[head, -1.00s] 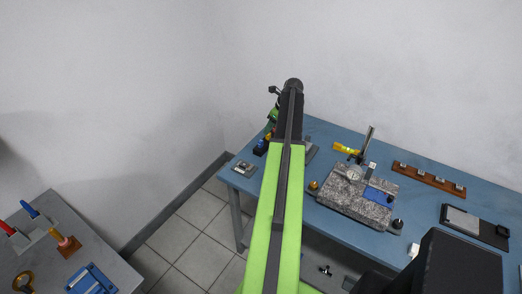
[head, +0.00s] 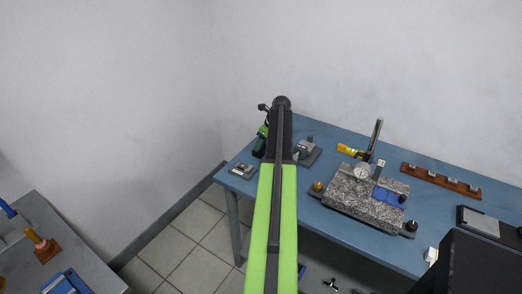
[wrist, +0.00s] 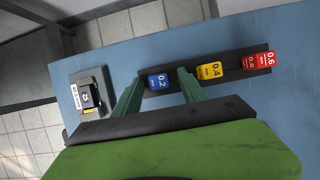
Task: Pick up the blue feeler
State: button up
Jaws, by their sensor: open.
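The blue feeler (wrist: 159,81), marked 0.2, stands at the left end of a dark rack (wrist: 230,65) in the wrist view. A yellow feeler (wrist: 209,71) marked 0.4 and a red feeler (wrist: 257,61) marked 0.6 stand to its right in the same rack. My gripper (wrist: 159,75) is open, with one green finger to the left of the blue feeler and one between it and the yellow feeler in the picture. I cannot tell the height gap. In the head view my arm hides the feelers.
A small grey device (wrist: 88,96) sits on the blue bench (head: 330,224) to the left, near the edge; it also shows in the head view (head: 242,170). A granite plate (head: 350,196) with a dial gauge and a wooden block strip (head: 440,180) stand to the right. A grey table (head: 95,262) is at lower left.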

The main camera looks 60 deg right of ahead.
jog(key=shift+r, duration=0.1)
grip_shut()
jog(key=shift+r, duration=0.1)
